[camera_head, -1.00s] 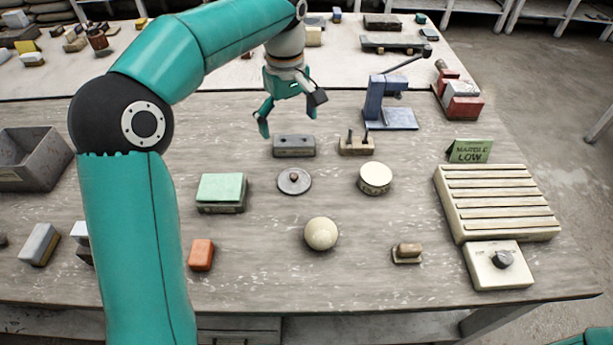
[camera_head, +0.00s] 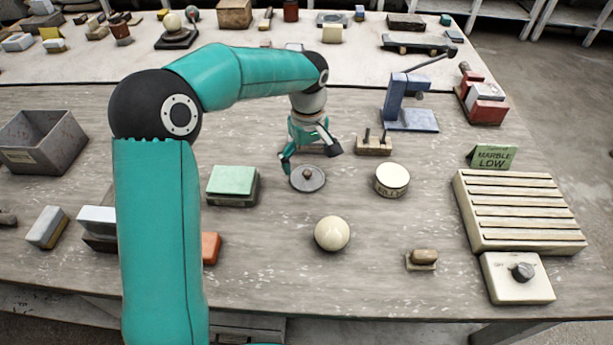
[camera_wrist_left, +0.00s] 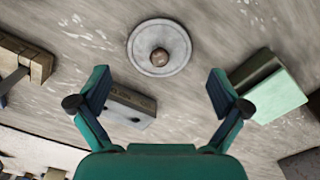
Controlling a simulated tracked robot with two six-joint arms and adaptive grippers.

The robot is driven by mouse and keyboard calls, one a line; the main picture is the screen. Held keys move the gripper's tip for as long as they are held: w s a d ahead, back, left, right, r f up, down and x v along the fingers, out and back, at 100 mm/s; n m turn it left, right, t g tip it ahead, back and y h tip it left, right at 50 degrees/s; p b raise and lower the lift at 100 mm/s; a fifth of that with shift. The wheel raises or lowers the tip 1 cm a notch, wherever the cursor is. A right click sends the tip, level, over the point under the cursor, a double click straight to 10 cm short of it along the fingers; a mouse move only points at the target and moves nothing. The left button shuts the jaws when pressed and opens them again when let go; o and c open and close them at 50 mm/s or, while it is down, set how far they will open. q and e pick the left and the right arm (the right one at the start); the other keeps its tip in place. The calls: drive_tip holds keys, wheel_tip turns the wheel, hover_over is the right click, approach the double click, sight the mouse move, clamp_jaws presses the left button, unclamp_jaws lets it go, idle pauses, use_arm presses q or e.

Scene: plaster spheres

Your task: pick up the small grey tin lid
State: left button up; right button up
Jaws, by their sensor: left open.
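The small grey tin lid (camera_head: 316,182) is a flat round disc with a small brown knob. It lies on the worktable in the middle of the head view. In the left wrist view the lid (camera_wrist_left: 143,40) lies beyond the fingertips, roughly centred between them. My left gripper (camera_head: 310,160) is just above and behind the lid's far edge, fingers spread and pointing down. Its open, empty fingers also show in the left wrist view (camera_wrist_left: 160,86). One finger overlaps the lid's left edge in the head view; I cannot tell whether they touch. My right gripper is out of view.
A green-topped block (camera_head: 232,184) stands left of the lid and a round cream tin (camera_head: 391,181) to its right. A pale sphere (camera_head: 332,233) lies in front. A grey block (camera_wrist_left: 129,108) lies below the gripper, mostly hidden in the head view. A slatted rack (camera_head: 520,213) stands at right.

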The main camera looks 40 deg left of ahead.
sight(308, 174)
use_arm(q)
wheel_tip(308, 174, down, 5)
drive_tip(key=shift+r, duration=0.1)
drive_tip(key=c, duration=0.9)
drive_tip(key=shift+s+d, duration=0.1)
drive_tip(key=shift+s, duration=0.05)
drive_tip(key=shift+c, duration=1.2)
